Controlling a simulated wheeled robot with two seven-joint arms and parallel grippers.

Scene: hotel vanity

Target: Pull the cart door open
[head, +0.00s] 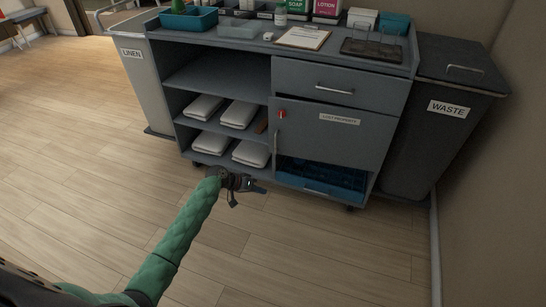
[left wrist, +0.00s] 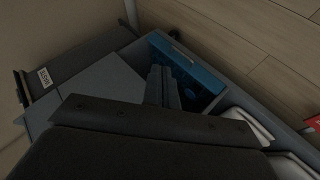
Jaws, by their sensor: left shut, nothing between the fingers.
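The grey cart door (head: 355,133) has a "LOST PROPERTY" label and sits below a drawer, looking closed. A dark vertical handle (head: 276,141) is at its left edge, with a red latch knob (head: 282,114) above it. My left gripper (head: 260,189) is shut and empty. In the head view it appears below the handle, near the cart's bottom edge and apart from the handle. In the left wrist view its shut fingers (left wrist: 161,76) show before the blue crate; the handle cannot be made out there. My right gripper is not in view.
A blue crate (head: 320,175) sits in the compartment below the door; it also shows in the left wrist view (left wrist: 190,70). White folded towels (head: 238,114) lie on the left shelves. A waste bin (head: 432,140) stands right, a linen bin (head: 148,85) left. The floor in front is clear.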

